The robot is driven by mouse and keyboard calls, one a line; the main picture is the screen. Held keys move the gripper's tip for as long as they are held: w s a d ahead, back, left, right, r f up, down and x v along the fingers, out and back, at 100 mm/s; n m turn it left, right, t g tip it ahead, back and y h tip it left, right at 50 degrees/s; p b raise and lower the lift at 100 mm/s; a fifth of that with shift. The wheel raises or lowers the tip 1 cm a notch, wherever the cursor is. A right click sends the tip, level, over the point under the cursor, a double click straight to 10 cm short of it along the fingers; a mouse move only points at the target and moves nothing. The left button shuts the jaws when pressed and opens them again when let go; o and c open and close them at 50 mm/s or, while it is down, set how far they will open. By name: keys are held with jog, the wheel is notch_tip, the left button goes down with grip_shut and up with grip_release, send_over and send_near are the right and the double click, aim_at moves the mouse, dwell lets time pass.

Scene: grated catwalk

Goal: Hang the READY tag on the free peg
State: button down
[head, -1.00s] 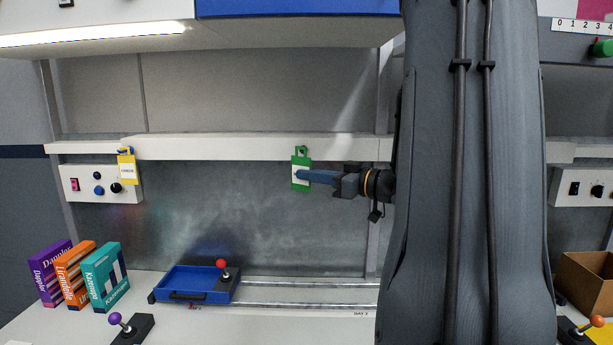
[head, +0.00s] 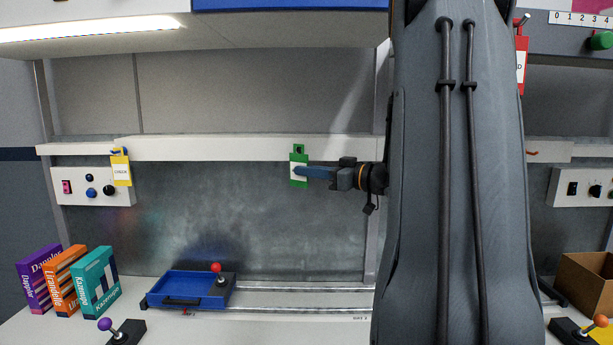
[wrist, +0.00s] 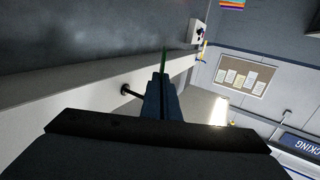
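My gripper (head: 303,172) is shut on a green tag (head: 299,156) with a white label; its lettering is too small to read. The tag hangs upright in front of the white rail (head: 220,148), with its hole at the top. In the wrist view the tag is a thin green edge (wrist: 165,52) beyond the fingertips. A dark peg (wrist: 131,92) sticks out from the rail just left of the fingers there. I cannot tell whether it passes through the tag's hole. A yellow tag (head: 121,172) hangs on a blue peg at left. A red tag (head: 521,66) hangs at upper right.
An orange-red peg (head: 533,152) shows on the rail right of my arm. Below are a blue tray (head: 185,285) on metal tracks, several upright boxes (head: 95,283), joystick levers and a cardboard box (head: 588,277). The wall below the rail is clear around the gripper.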

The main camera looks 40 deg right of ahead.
jog(key=w+d, duration=0.1)
jog(key=w+d+f, duration=0.1)
jog(key=w, duration=0.1)
jog(key=shift+w+d, duration=0.3)
jog(key=shift+d, duration=0.05)
dwell(0.3)
jog(key=shift+f, duration=0.1)
dwell(0.4)
jog(key=c, duration=2)
grip_release()
jog(key=b+v, duration=0.2)
jog(key=v, duration=0.5)
jog(key=shift+s+d, duration=0.2)
jog(key=shift+s, duration=0.15)
